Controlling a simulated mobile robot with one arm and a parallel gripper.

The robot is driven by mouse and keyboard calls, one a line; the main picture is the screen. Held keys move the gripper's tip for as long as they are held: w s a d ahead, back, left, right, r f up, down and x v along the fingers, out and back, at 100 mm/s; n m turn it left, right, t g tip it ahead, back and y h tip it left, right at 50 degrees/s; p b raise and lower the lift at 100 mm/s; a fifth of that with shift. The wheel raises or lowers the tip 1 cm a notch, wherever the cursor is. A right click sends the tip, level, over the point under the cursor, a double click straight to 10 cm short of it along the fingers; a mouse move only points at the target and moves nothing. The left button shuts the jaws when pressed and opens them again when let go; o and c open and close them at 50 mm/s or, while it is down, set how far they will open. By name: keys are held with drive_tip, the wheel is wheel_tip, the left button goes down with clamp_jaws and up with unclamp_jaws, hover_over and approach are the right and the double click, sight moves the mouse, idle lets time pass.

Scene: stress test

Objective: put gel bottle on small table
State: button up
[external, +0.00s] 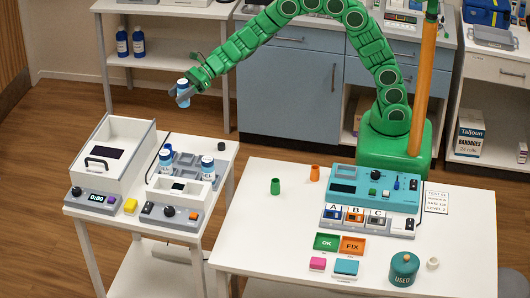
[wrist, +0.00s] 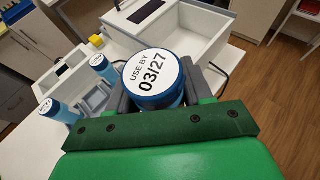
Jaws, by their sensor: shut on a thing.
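My gripper (external: 184,97) is shut on a blue bottle with a pale lid (external: 183,84), held in the air above the back of the small white table (external: 227,160) at left. In the wrist view the held bottle's round white lid (wrist: 153,72) reads "USE BY 03/27", with a dark finger on either side. The lid hides most of its body, so I cannot read a gel label. Two similar blue bottles with white lids stand at a grey rack on the table, one at its left (external: 166,160) and one at its right (external: 208,167).
An open white box device (external: 112,150) takes up the small table's left side. A control unit (external: 175,210) stands at its front. A larger white table (external: 270,225) with a teal device (external: 372,186) is at right. Two blue bottles (external: 138,42) stand on the back-left shelf.

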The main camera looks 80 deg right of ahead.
drive_tip(key=s+a+f+n+g+y, duration=0.2)
drive_tip(key=s+a+f+n+g, duration=0.15)
drive_tip(key=a, duration=0.85)
drive_tip(key=s+a+f+n+g+y, duration=0.1)
drive_tip(key=s+a+f+n+g, duration=0.3)
drive_tip(key=a, duration=0.7)
drive_tip(key=shift+s+f+m+t, duration=0.15)
drive_tip(key=shift+f+m+t, duration=0.25)
drive_tip(key=shift+f, duration=0.55)
drive_tip(key=shift+s+f+m+t, duration=0.15)
drive_tip(key=shift+f+m+t, duration=0.25)
drive_tip(key=shift+f, duration=0.55)
drive_tip(key=shift+s+f+m+t, duration=0.15)
drive_tip(key=shift+f+m+t, duration=0.25)
drive_tip(key=shift+f, duration=0.55)
drive_tip(key=shift+f, duration=0.25)
drive_tip(key=o, duration=1.3)
drive_tip(key=shift+d, duration=0.15)
